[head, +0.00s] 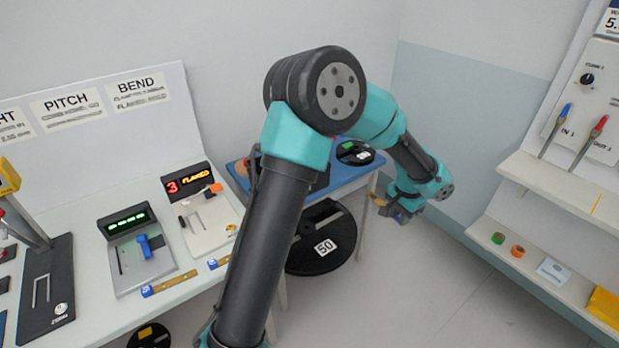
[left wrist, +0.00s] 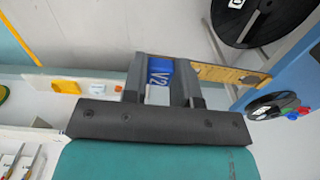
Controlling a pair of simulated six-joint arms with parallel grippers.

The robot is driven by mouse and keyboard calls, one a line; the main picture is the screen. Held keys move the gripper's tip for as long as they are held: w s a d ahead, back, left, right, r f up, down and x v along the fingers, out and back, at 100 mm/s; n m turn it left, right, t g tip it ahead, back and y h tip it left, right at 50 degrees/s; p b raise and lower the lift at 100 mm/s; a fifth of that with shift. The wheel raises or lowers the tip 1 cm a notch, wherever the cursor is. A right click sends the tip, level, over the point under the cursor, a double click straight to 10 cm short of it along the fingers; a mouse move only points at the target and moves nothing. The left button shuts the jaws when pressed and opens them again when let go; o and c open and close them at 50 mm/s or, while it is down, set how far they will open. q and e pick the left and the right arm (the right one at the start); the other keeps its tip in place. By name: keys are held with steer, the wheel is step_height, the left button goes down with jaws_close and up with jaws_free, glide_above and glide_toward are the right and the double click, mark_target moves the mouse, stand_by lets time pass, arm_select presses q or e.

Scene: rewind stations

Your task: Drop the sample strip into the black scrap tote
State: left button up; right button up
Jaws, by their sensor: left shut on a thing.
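My left gripper (head: 398,212) is off to the right of the blue table, in the air near the wall corner. In the left wrist view, my left gripper (left wrist: 161,75) is shut on the sample strip's blue end (left wrist: 160,72), marked V2. The strip's gold, ruler-like body (left wrist: 225,75) sticks out to the right of the fingers. In the head view only a small gold piece of the strip (head: 377,200) shows beside the gripper. I cannot make out a black scrap tote in either view. My right gripper is not in view.
A blue table (head: 370,173) carries a black reel (head: 355,152). A large black reel marked 50 (head: 310,258) is below. Similar blue-ended strips (head: 170,284) lie on the white bench (head: 85,248). A white shelf (head: 540,195) stands right. Bare floor (head: 420,290) lies between.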

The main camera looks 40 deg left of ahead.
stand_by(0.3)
arm_select(q)
steer(key=w+a, duration=0.1)
steer(key=a, duration=0.2)
steer(key=w+a, duration=0.1)
steer(key=a, duration=0.2)
steer(key=w+a, duration=0.1)
steer(key=a, duration=0.3)
steer(key=shift+w+r, duration=0.1)
steer(key=shift+r, duration=0.25)
steer(key=s+a+r, duration=0.2)
steer(key=a, duration=1.5)
steer(key=s+a+r, duration=0.1)
steer(key=s+a, duration=0.1)
steer(key=a, duration=1.5)
steer(key=shift+s+r+n, duration=0.15)
steer(key=shift+r+n, duration=0.25)
steer(key=shift+f, duration=0.1)
steer(key=shift+f, duration=2.95)
steer(key=o, duration=1)
